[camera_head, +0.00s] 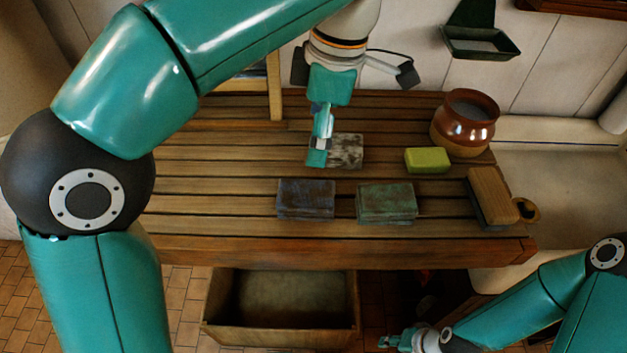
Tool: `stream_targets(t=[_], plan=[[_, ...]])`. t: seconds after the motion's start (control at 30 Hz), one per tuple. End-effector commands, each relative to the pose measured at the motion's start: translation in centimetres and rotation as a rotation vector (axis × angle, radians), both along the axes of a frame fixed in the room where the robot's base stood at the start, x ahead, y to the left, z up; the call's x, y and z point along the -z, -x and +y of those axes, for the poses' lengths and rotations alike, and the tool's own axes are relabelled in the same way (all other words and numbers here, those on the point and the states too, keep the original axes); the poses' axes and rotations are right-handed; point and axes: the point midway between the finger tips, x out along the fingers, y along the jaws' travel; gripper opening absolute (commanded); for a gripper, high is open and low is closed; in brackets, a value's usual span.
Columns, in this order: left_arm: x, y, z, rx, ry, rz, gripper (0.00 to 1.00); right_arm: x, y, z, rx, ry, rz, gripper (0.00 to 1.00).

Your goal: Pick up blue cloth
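The blue cloth (306,198) is a dark blue folded block lying flat near the front edge of the slatted wooden table (215,228). My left gripper (318,158) points down behind it, at the left side of a mottled grey-white folded cloth (347,151). Its fingers overlap in this view, so I cannot tell whether they are open or touch the grey cloth. It is apart from the blue cloth. My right gripper (388,342) is low at the bottom edge, below the table front and away from the cloths; its finger opening is unclear.
A folded green cloth (386,203) lies just right of the blue one. A yellow-green sponge (427,160), a brown pot (465,125) and a wooden brush (492,195) stand further right. An open wooden crate (217,333) is on the floor below. The table's left part is clear.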

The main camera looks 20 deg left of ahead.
Motion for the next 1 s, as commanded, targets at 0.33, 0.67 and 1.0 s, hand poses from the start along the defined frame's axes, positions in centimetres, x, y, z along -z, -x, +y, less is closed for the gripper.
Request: stream_targets(t=[0.33,0.67,1.0], plan=[[6.1,0.1,0.7,0.005,-0.002,0.008,0.98,1.1,0.0,0.0,0.000,0.000,0.001,0.40],[11.1,0.2,1.5,0.004,0.000,0.004,0.98,1.1,0.0,0.0,0.000,0.000,0.000,0.40],[13.9,0.3,1.9,0.001,-0.002,0.008,0.98,0.2,0.0,0.0,0.000,0.000,0.000,0.40]])
